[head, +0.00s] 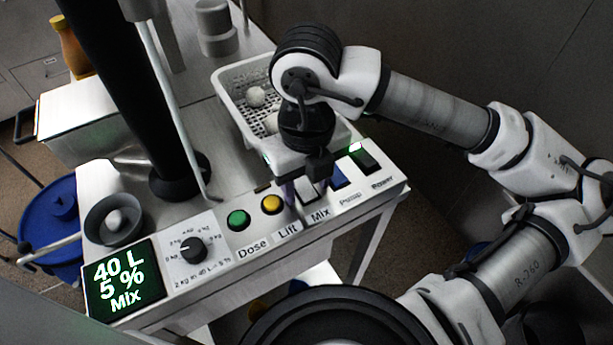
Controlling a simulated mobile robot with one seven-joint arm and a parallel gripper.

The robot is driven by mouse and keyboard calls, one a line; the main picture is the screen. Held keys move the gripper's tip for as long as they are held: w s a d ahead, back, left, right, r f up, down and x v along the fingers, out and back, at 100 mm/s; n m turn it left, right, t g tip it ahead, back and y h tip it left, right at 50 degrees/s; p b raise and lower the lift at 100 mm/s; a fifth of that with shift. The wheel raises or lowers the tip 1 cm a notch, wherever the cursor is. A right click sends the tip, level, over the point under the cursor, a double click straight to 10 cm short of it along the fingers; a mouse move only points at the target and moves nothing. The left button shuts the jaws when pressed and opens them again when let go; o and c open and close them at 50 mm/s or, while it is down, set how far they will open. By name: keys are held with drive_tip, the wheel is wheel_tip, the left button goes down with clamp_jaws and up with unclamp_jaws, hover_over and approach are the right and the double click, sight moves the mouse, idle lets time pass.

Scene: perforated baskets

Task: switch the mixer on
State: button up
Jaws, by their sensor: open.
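The mixer's control panel runs along the front edge of the white cart. The Mix switch (309,193) is a pale rocker above the label "Mix", partly hidden by my gripper. My gripper (307,191) points down with its fingers apart, one to each side of this switch. I cannot tell whether a finger touches it. The display (124,279) at the left reads "40 L 5 % Mix" in white on dark green.
Close to the right are the blue Pump switch (338,176) and the black Power switch (366,160), with a green light by it. To the left are the yellow Lift button (271,204), green Dose button (238,220) and black knob (194,250). A perforated basket (226,84) stands behind.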

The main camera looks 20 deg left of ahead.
drive_tip(key=shift+c, duration=0.2)
drive_tip(key=c, duration=0.9)
drive_tip(key=shift+w+a+f+g+h+b, duration=0.2)
drive_tip(key=shift+g+h+b, duration=0.3)
drive_tip(key=shift+b, duration=0.6)
drive_tip(key=shift+c, duration=0.2)
drive_tip(key=shift+w+a+r+g+h+b, duration=0.1)
drive_tip(key=shift+r+g+h+b, duration=0.2)
drive_tip(key=shift+g+h+b, duration=0.4)
drive_tip(key=o, duration=1)
drive_tip(key=v, duration=1.4)
drive_tip(key=shift+b, duration=0.3)
drive_tip(key=shift+f, duration=0.1)
